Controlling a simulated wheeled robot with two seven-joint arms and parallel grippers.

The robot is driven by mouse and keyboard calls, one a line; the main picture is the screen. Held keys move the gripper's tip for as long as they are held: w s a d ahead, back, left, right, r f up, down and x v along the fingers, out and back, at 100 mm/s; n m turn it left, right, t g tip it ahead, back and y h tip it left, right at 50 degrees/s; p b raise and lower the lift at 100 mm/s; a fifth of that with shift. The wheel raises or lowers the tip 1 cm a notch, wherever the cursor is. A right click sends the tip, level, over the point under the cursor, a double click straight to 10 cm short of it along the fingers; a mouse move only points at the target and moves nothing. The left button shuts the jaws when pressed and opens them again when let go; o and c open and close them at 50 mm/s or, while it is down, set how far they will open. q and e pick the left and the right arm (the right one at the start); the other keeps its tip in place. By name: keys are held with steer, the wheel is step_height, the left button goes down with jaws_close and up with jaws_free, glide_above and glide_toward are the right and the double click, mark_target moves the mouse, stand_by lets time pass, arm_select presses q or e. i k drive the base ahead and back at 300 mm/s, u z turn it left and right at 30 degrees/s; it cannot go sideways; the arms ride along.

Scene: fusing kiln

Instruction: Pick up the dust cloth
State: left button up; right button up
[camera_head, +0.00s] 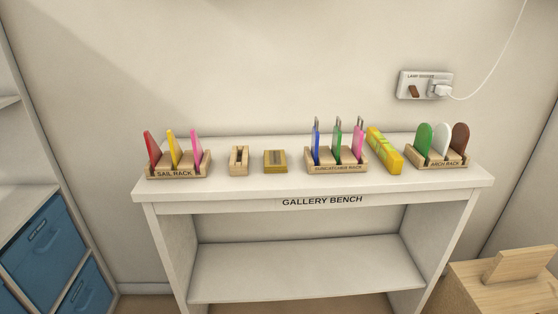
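A yellow item with a green pattern (384,151) lies on the white gallery bench (225,186), between the suncatcher rack and the arch rack. It looks like a folded cloth, but I cannot tell for certain that it is the dust cloth. Its left side is close to the suncatcher rack; I cannot tell if they touch. Neither of my grippers is in view.
The bench also holds the sail rack (180,172), two small wooden blocks (238,161) (275,168), the suncatcher rack (337,168) and the arch rack (440,163). A wall socket (425,84) with a white cord is above. The lower shelf (305,268) is empty. Blue bins (45,250) stand left.

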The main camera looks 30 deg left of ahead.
mark_target(274, 162)
steer(key=u, duration=1.25)
steer(key=i, duration=0.35)
steer(key=z, duration=0.1)
